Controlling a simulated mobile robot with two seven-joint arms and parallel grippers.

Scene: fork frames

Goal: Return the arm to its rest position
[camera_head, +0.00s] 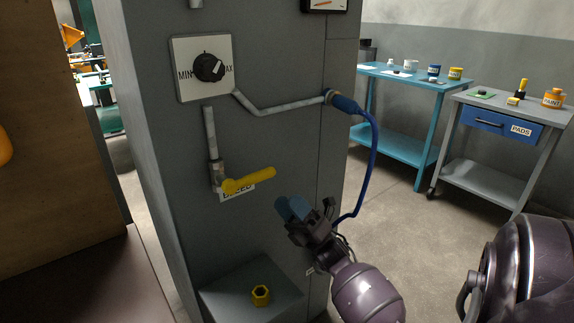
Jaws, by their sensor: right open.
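My right gripper (292,209), with blue fingertips, is open in the head view, in front of the grey cabinet (275,150). It is below and to the right of the yellow valve handle (250,180), with a visible gap between them in the picture. Nothing shows between its fingers. My right arm comes in from the lower right. The handle points to the right and partly covers a white label (237,194). My left gripper is not in view.
A black MIN/MAX knob (209,67) is above the valve. A blue hose (371,160) hangs beside the gripper. A yellow hex nut (261,295) sits on a grey ledge (228,293). A blue table (400,147) and a grey cart (480,178) stand at right.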

